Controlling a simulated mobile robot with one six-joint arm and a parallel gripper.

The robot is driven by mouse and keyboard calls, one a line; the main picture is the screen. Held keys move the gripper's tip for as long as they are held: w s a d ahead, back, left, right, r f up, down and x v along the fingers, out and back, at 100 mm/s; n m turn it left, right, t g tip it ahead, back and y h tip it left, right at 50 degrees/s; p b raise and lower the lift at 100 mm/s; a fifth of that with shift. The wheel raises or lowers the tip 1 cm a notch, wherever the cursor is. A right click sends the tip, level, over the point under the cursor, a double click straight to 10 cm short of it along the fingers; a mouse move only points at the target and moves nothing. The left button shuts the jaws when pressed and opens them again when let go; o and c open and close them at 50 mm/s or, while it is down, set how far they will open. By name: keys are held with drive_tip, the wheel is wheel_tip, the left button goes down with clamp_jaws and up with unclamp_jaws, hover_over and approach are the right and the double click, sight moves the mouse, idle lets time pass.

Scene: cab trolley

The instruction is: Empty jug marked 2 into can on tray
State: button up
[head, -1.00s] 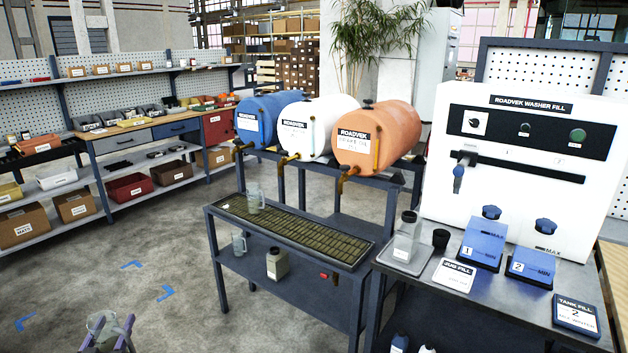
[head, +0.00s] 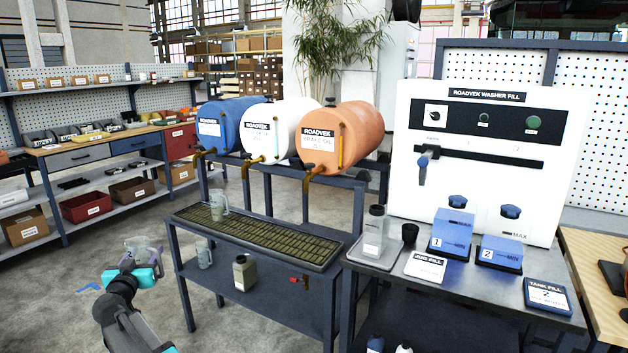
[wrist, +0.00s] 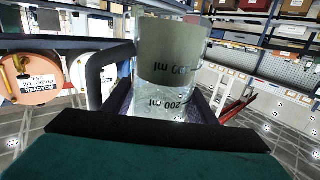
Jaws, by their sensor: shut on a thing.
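My gripper (head: 143,264) is at the lower left of the head view, shut on a clear jug (head: 142,246), in free air left of the drain-grate table. In the wrist view the jug (wrist: 170,60) fills the middle, with ml marks and a handle at its left. A grey band crosses its upper part; no number 2 shows on it.
Another clear jug (head: 218,204) stands on the drain grate (head: 258,238), under three drums. A jug (head: 204,256) and a beige container (head: 244,272) are on the shelf below. A black cup (head: 410,233) stands beside the can. The floor at left is open.

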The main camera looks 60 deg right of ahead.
drive_tip(key=s+d+r+m+g+h+b, duration=0.15)
drive_tip(key=s+d+r+b, duration=0.35)
drive_tip(key=d, duration=0.7)
drive_tip(key=s+d+r+m+g+h+b, duration=0.1)
drive_tip(key=s+d+r+g, duration=0.15)
drive_tip(key=s+d, duration=0.7)
drive_tip(key=s+d+r+m+g+h+b, duration=0.1)
drive_tip(key=s+d+r+m+b, duration=0.2)
drive_tip(key=d, duration=1.2)
drive_tip(key=s+d+r+m+g+b, duration=0.1)
drive_tip(key=s+d, duration=0.5)
drive_tip(key=s, duration=0.6)
drive_tip(key=s+d+r+m+g+h+b, duration=0.1)
drive_tip(key=s+d+r+g+b, duration=0.3)
drive_tip(key=s, duration=0.9)
drive_tip(key=s+d+r+m+g+b, duration=0.1)
drive_tip(key=s+d+r+g+b, duration=0.1)
drive_tip(key=s+d, duration=0.6)
drive_tip(key=s+r+b, duration=0.1)
drive_tip(key=s, duration=0.3)
drive_tip(key=shift+s+r+g, duration=0.3)
drive_tip(key=shift+r+g, duration=0.1)
